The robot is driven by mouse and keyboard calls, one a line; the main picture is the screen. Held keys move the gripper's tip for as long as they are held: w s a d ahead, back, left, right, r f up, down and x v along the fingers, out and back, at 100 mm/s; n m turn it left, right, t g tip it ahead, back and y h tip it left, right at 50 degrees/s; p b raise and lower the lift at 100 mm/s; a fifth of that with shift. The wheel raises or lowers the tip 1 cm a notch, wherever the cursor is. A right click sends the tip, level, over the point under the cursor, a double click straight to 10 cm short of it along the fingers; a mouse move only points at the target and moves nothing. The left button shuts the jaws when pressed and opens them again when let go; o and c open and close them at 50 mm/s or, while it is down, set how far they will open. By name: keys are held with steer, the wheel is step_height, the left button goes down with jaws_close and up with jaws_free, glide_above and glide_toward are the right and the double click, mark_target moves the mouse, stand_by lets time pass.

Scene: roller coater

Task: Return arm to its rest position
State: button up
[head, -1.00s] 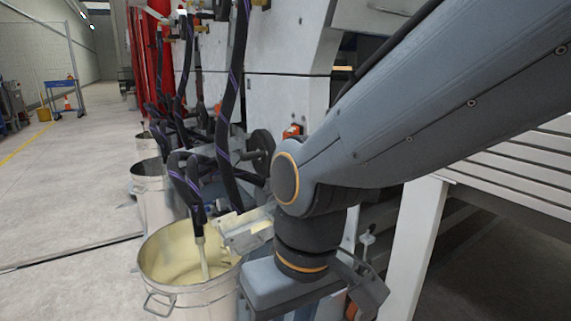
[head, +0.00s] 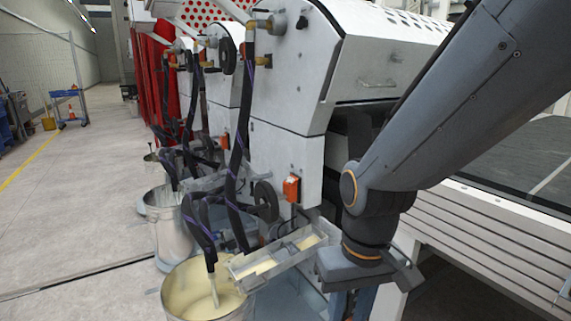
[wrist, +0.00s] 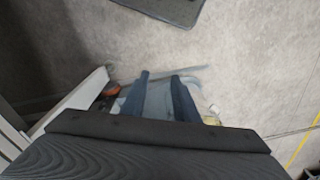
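My arm reaches in from the upper right in the head view and bends down at the elbow beside the roller coater (head: 285,95). My gripper is mostly hidden below my arm in that view. In the wrist view its two dark fingers (wrist: 161,98) stand apart, and I see nothing clasped between them. A pale, blurred shape and the grey floor (wrist: 235,50) lie beyond the fingertips. In the head view a metal drip tray (head: 275,262) with cream liquid sits left of my arm, above a metal bucket (head: 172,292) of cream coating.
Black hoses (head: 236,150) hang along the machine's left side. A second bucket (head: 168,225) stands farther back. An orange switch (head: 291,188) is close to my elbow. The white slatted conveyor side (head: 490,235) is at right. Open floor (head: 80,215) lies at left.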

steer(key=s+d+r+m+p, duration=0.2)
steer(key=d+r+p, duration=0.6)
steer(key=r+p, duration=0.2)
steer(key=p, duration=0.2)
steer(key=shift+s+d+r+h+p, duration=0.15)
steer(key=shift+d+r+h+p, duration=0.15)
steer(key=shift+d+r+p, duration=0.1)
steer(key=shift+o, duration=0.5)
steer(key=shift+a, duration=0.1)
stand_by(0.9)
